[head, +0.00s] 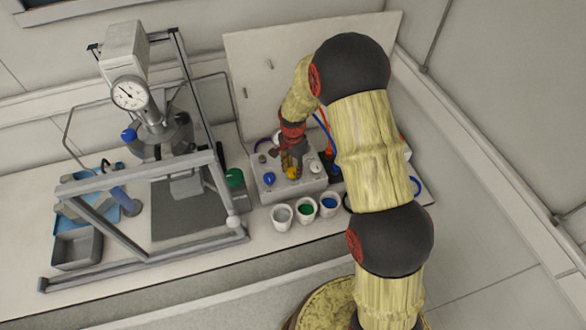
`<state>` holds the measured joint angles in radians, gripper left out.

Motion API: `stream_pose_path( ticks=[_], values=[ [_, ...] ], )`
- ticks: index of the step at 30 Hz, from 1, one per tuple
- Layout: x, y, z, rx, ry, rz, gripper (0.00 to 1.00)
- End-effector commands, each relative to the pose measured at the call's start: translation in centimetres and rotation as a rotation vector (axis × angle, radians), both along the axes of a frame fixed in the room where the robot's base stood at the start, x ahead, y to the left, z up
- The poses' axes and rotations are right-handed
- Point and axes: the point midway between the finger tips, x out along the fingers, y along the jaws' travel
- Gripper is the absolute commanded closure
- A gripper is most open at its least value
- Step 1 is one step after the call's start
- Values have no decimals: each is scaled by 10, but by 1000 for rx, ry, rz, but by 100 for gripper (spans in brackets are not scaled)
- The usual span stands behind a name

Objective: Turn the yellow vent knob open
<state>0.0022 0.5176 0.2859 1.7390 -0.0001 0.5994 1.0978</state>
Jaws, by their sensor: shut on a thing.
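The yellow vent knob (292,173) sits on top of a light grey valve box (285,191) near the middle of the bench in the head view. My gripper (291,168) points down over the box and is shut on the yellow knob. The fingers and wrist cover much of the knob, so its turn angle cannot be told. A blue knob (269,179) stands to the left of it on the same box. A pale knob (315,167) is to the right.
Three cups, grey (282,216), green (305,209) and blue (329,205), stand in front of the box. A framed reactor with a dial gauge (129,93) stands at left. A pale panel (270,75) is behind. Blue and orange tubes run right of the box.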

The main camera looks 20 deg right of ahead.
Motion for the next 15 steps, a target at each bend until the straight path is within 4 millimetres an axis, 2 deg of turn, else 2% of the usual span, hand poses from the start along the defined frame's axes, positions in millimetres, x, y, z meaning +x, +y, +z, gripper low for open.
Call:
stream_pose_path(
  ticks=[6,15],
  values=[
    [0,0,0,0,-1,0,93],
    [1,0,0,0,-1,39,93]
  ],
)
